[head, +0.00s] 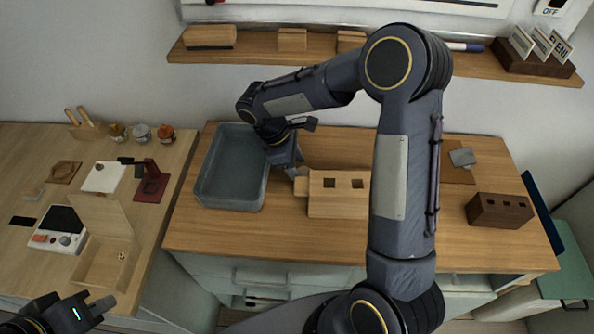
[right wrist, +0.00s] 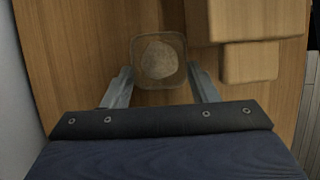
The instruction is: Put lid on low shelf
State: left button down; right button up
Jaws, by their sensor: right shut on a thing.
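My right gripper (head: 296,168) is low over the wooden worktop, between the grey tray and a pale wooden block. In the right wrist view its two fingers (right wrist: 162,84) are shut on a small, squarish, grey-brown piece with rounded corners and a paler round middle, which appears to be the lid (right wrist: 158,61). In the head view the lid is largely hidden by the gripper. I cannot tell whether it touches the worktop. My left gripper (head: 97,305) is at the lower left edge; its jaw opening is unclear. A long wooden wall shelf (head: 380,52) runs behind the worktop.
The grey tray (head: 202,190) stands left of my right gripper. The pale wooden block (head: 340,207) with square holes is close on its right. A dark holed block (head: 499,211) stands further right. The wall shelf carries several blocks and a card holder (head: 533,62). Front worktop is clear.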

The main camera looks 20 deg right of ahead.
jog(key=shift+f, duration=1.6)
jog(key=o, duration=0.9)
